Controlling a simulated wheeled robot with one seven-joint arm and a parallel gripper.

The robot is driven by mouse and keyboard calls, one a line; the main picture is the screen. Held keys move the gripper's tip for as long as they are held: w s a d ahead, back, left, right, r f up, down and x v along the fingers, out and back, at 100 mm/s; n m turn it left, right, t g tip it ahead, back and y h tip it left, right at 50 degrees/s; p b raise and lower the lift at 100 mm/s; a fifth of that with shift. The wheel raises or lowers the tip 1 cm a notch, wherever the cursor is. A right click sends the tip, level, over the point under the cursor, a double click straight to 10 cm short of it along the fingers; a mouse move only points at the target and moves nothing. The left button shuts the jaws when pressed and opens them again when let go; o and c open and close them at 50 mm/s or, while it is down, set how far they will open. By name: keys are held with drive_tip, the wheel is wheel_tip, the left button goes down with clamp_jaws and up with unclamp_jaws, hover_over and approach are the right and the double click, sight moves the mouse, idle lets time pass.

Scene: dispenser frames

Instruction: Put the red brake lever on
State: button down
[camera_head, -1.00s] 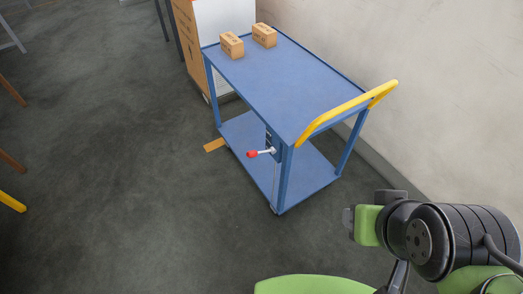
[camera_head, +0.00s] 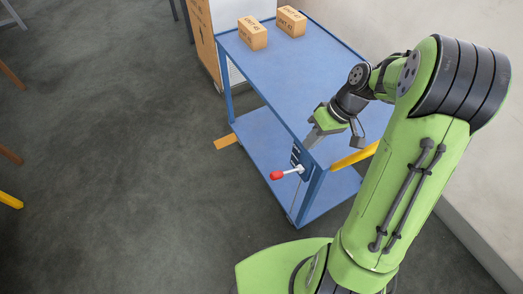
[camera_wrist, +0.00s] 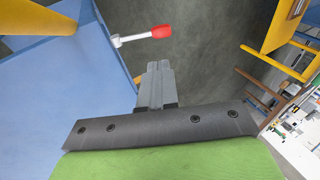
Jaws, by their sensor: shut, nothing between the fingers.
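The red brake lever (camera_head: 277,175) is a red knob on a short silver rod, fixed to the near leg of the blue cart (camera_head: 285,80) and pointing left, roughly level. In the wrist view the red lever (camera_wrist: 161,31) lies beyond my fingertips, with clear floor behind it. My gripper (camera_head: 311,140) is above the lever and a little to its right, close to the cart's near corner. Its fingers (camera_wrist: 159,66) are together and empty, apart from the lever.
Two cardboard boxes (camera_head: 252,33) (camera_head: 291,21) stand on the cart's top at the far end. A yellow handle (camera_head: 354,158) spans the cart's near end, partly hidden by my arm. A wall stands to the right. The floor left of the cart is open.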

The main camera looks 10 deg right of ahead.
drive_tip(key=b, duration=0.5)
approach(279, 173)
drive_tip(key=x, duration=0.7)
drive_tip(key=shift+w, duration=0.1)
